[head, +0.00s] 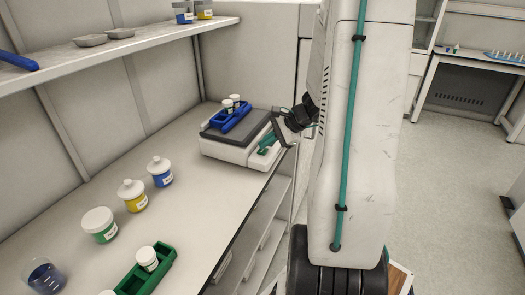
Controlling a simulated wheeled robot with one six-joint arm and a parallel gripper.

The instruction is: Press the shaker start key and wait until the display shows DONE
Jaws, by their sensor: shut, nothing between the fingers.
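The shaker (224,150) is a low white box with a dark top plate, standing at the far end of the bench. A blue rack (218,123) with two small white-capped vials (228,104) sits on its plate. My gripper (265,148) is shut and empty. Its green fingertips are at the right part of the shaker's front, close to or touching it; I cannot tell which. The start key and the display cannot be made out from here; the gripper covers part of that side.
A green rack (150,275) holding a vial and a beaker (45,277) are nearer. A shelf (110,48) overhangs the bench. Open floor (445,190) lies right.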

